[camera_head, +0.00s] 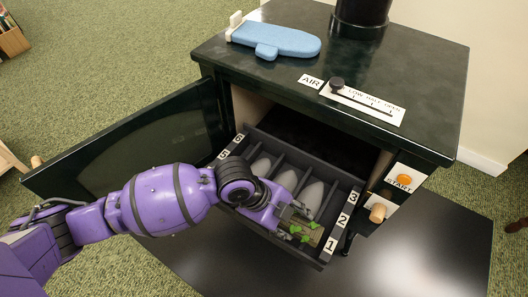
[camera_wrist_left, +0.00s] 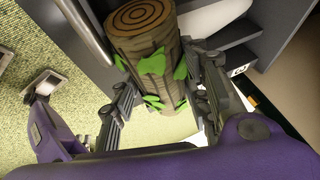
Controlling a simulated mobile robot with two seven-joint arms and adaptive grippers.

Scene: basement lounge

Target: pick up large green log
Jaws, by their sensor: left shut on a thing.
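The large green log (camera_wrist_left: 150,68) is brown bark with green leaves and a ringed cut end, seen close in the left wrist view. In the head view only part of it (camera_head: 313,234) shows, at the front of the pulled-out tray (camera_head: 262,228) near the label 1. My left gripper (camera_wrist_left: 163,104) is shut on the log, with a finger on each side of it. In the head view my left gripper (camera_head: 296,219) is over the tray's front slots and hides part of the log. Whether the log touches the tray floor I cannot tell. My right gripper is not in view.
The dark stove (camera_head: 330,70) stands behind the tray, its door (camera_head: 140,140) swung open to the left. Grey pointed shapes (camera_head: 312,194) sit in other slots. A blue padded object (camera_head: 275,40) lies on top. A START button (camera_head: 404,179) and wooden knob (camera_head: 378,212) are at right.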

